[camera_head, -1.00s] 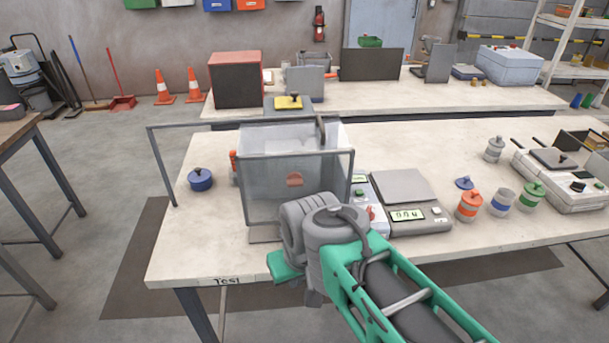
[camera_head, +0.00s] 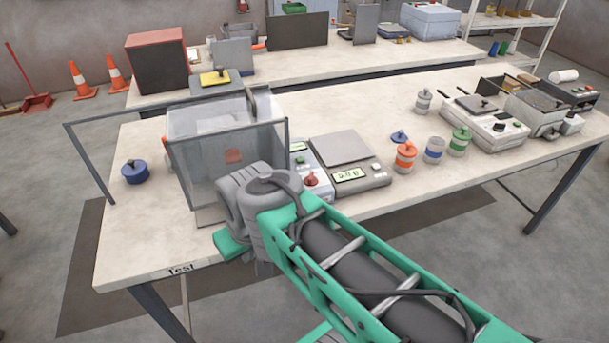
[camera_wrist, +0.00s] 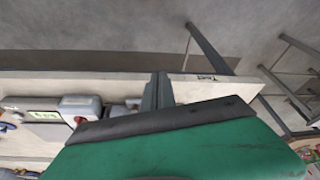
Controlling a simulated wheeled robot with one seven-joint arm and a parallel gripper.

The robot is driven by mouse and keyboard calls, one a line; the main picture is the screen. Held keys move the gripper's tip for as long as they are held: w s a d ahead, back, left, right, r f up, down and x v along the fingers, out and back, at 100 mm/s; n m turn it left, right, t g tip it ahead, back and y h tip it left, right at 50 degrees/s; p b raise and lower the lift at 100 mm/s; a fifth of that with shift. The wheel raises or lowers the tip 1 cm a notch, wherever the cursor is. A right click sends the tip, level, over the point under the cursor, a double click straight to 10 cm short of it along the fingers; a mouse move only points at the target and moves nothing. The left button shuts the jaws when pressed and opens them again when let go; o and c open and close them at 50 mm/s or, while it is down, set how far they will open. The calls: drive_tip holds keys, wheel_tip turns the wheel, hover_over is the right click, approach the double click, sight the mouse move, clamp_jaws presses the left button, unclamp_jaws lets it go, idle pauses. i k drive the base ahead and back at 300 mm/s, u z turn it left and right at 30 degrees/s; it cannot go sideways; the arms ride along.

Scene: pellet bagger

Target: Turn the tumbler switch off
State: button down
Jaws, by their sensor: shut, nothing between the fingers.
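A light control box (camera_head: 312,182) stands on the near table, just right of the clear-walled bagger enclosure (camera_head: 203,165). It bears a small display, a green button and a red knob (camera_head: 311,180). I cannot make out a tumbler switch for certain; my arm covers part of the box's near side. In the wrist view a grey box (camera_wrist: 80,106) with a red part shows at the left. My gripper (camera_wrist: 158,92) is shut and empty near the table's front edge, to the right of that grey box in the wrist view. In the head view its fingers are hidden behind the wrist.
A scale (camera_head: 346,162) with a lit display stands right of the control box. Several lidded jars (camera_head: 405,157) stand further right. A blue pot (camera_head: 135,171) and a grey frame (camera_head: 85,160) are at the left. The table's front strip is mostly clear.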

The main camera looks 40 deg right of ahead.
sight(311, 180)
drive_tip(key=u, duration=1.55)
drive_tip(key=k, duration=0.8)
drive_tip(key=z, duration=0.95)
drive_tip(key=i, duration=0.5)
